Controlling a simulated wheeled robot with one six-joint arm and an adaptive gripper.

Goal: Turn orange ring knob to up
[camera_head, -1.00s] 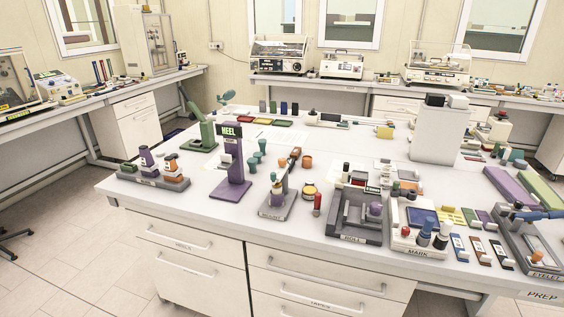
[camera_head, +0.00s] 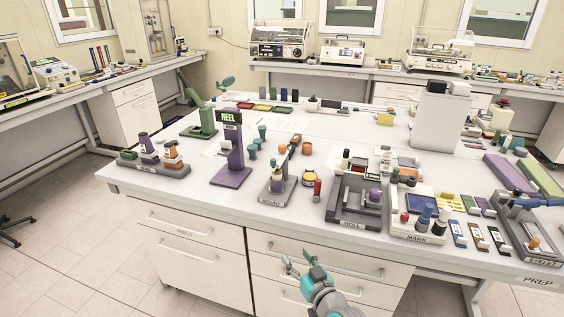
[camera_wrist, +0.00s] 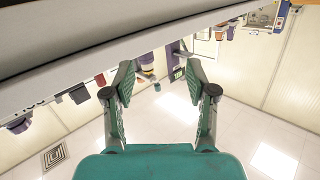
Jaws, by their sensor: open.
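My gripper (camera_head: 298,262) is in front of the near table edge, before the drawers, in the head view. Its two fingers are spread with nothing between them, as the wrist view also shows (camera_wrist: 158,80). Small orange parts stand on the table: an orange round piece (camera_head: 307,148) behind the MOUNT stand (camera_head: 276,193), an orange piece (camera_head: 533,243) on the EYELET stand (camera_head: 520,232), and an orange-banded bottle (camera_head: 172,152) on the left tray. I cannot tell which is the ring knob, or how it is turned. My gripper touches none of them.
The white table (camera_head: 325,228) has a crowded front edge, with the purple HEEL stand (camera_head: 232,165), grey ROLL stand (camera_head: 352,207) and MARK stand (camera_head: 420,228). Drawer handles (camera_head: 180,228) stick out below. The table's near-left top has bare room.

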